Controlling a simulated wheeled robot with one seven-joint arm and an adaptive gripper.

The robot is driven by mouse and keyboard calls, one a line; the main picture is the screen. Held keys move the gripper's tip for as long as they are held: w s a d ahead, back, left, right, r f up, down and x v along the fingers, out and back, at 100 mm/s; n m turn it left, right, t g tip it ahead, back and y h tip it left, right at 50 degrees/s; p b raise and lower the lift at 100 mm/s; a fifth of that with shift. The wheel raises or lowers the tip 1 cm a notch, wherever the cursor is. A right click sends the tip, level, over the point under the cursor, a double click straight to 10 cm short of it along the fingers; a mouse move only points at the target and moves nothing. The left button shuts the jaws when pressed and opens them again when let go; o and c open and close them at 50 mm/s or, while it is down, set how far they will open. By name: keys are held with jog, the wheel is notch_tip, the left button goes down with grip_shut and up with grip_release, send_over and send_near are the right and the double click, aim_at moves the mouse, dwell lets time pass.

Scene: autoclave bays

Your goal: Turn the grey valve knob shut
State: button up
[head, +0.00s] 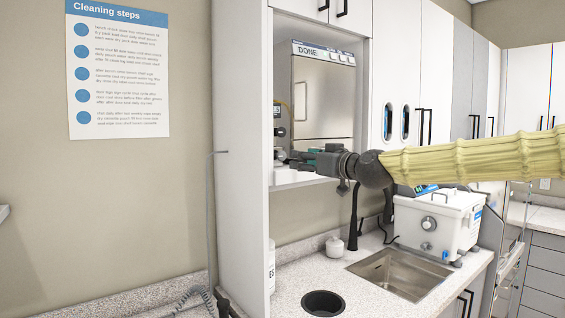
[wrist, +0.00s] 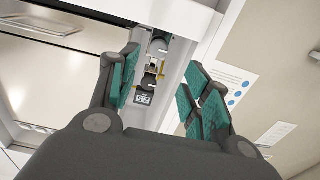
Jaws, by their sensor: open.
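My gripper (head: 298,159) is open and empty, reaching left into the autoclave bay in the head view. In the wrist view its green-padded fingers (wrist: 163,64) stand apart. Between them, farther off, is a narrow panel with a round grey knob (wrist: 160,46) and a second round dark knob (wrist: 149,80) below it. Yellow tubing shows beside them. In the head view small round knobs (head: 279,131) line the bay's left side, left of and above my fingertips. I cannot tell which is the valve knob or how it is turned. No contact shows.
The steel autoclave (head: 322,98) reads "DONE" and stands right of the knobs. The white cabinet side wall (head: 240,110) bounds the bay at left. Below are a counter with a sink (head: 400,274), a black round opening (head: 323,303) and a white unit (head: 437,222).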

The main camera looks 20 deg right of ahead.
aim_at(283, 155)
jog(key=p+x, duration=0.2)
jog(key=x, duration=0.3)
jog(key=shift+w+d+r, duration=0.1)
jog(key=shift+w, duration=0.1)
jog(key=shift+p+x, duration=0.8)
jog(key=shift+x, duration=1.7)
jog(key=c, duration=1)
